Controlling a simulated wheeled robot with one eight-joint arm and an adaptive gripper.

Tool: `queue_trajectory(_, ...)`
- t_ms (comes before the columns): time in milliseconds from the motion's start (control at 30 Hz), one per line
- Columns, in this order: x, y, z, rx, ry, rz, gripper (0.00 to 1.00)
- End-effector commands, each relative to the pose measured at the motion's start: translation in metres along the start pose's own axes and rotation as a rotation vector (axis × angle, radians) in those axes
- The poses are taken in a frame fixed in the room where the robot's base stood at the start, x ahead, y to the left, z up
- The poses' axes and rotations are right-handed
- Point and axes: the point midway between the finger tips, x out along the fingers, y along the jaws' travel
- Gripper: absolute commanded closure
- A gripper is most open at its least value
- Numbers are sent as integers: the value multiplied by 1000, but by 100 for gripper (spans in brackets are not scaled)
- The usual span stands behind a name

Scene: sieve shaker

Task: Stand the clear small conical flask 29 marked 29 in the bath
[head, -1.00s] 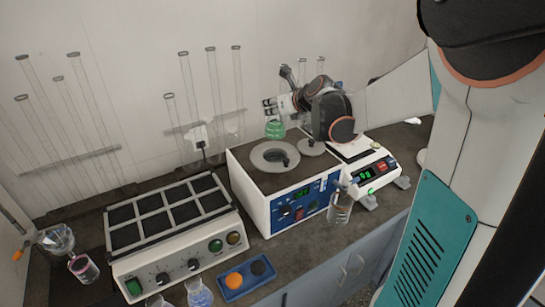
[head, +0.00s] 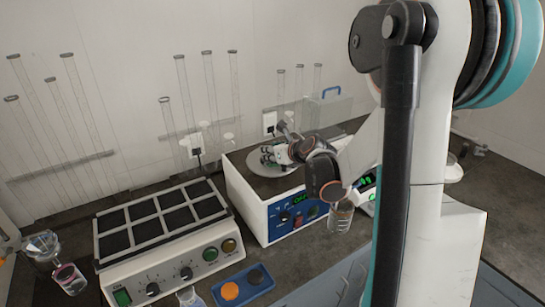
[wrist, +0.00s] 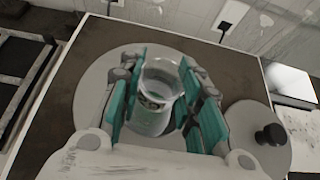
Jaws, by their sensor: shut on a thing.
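The clear small conical flask (wrist: 158,92) is upright between the teal fingers of my gripper (wrist: 160,100) in the wrist view. A small dark mark shows on its wall, too small to read. My gripper (head: 277,157) is shut on it, low over the round top of the bath (head: 262,205), a white box with a blue front panel. In the wrist view the flask is over the middle of the bath's pale ring (wrist: 92,100). The opening is hidden, so I cannot tell whether the flask's base touches anything. In the head view my gripper mostly hides the flask.
A round lid with a black knob (wrist: 270,134) lies right of the ring. Glass tubes (head: 208,95) stand along the wall behind.

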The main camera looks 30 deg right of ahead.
Motion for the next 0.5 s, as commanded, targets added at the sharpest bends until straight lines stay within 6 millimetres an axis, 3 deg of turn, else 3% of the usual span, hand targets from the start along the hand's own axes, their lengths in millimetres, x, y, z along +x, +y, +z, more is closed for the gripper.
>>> queue_trajectory(100, 6, 0, -10, 0, -1, 0, 100)
queue_trajectory(400, 6, 0, -10, 0, 0, 0, 100)
queue_trajectory(433, 6, 0, -10, 0, 0, 0, 64)
queue_trajectory(500, 6, 0, -10, 0, 0, 0, 59)
